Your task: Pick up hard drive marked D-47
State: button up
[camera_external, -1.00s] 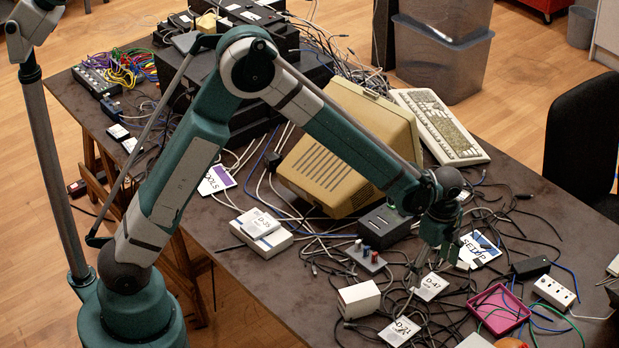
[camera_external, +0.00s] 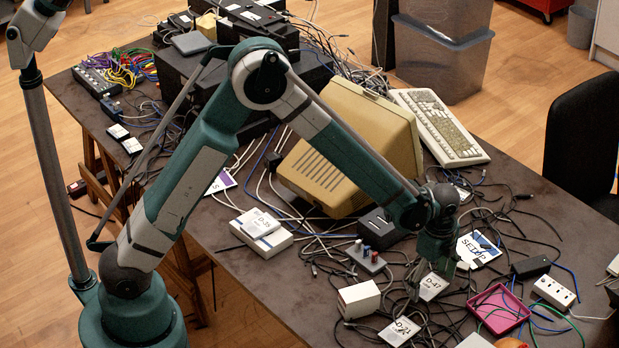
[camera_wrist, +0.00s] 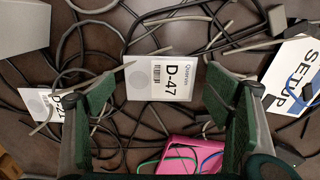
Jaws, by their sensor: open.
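The hard drive marked D-47 (camera_external: 433,286) lies on the cable-strewn table, its white label facing up. In the wrist view the D-47 drive (camera_wrist: 160,78) is upper centre, just beyond and between the two fingers. My gripper (camera_wrist: 165,98) is open and empty, with green pads on either side. In the external view my gripper (camera_external: 420,282) points down just above and beside the D-47 drive. Whether a finger touches the drive cannot be told. Another drive marked D-21 (camera_external: 399,330) lies nearer the front edge, and its label is partly behind the left finger in the wrist view.
Loose black cables surround the drive. A SETUP card (camera_external: 478,249) lies to its right and a pink tray (camera_external: 498,309) to its lower right. A beige monitor (camera_external: 345,150) stands behind.

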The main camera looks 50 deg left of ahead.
aim_at(432, 289)
dwell(0.5)
jog(key=c, duration=1.1)
jog(key=shift+r+p, duration=1.05)
jog(key=shift+r, duration=4)
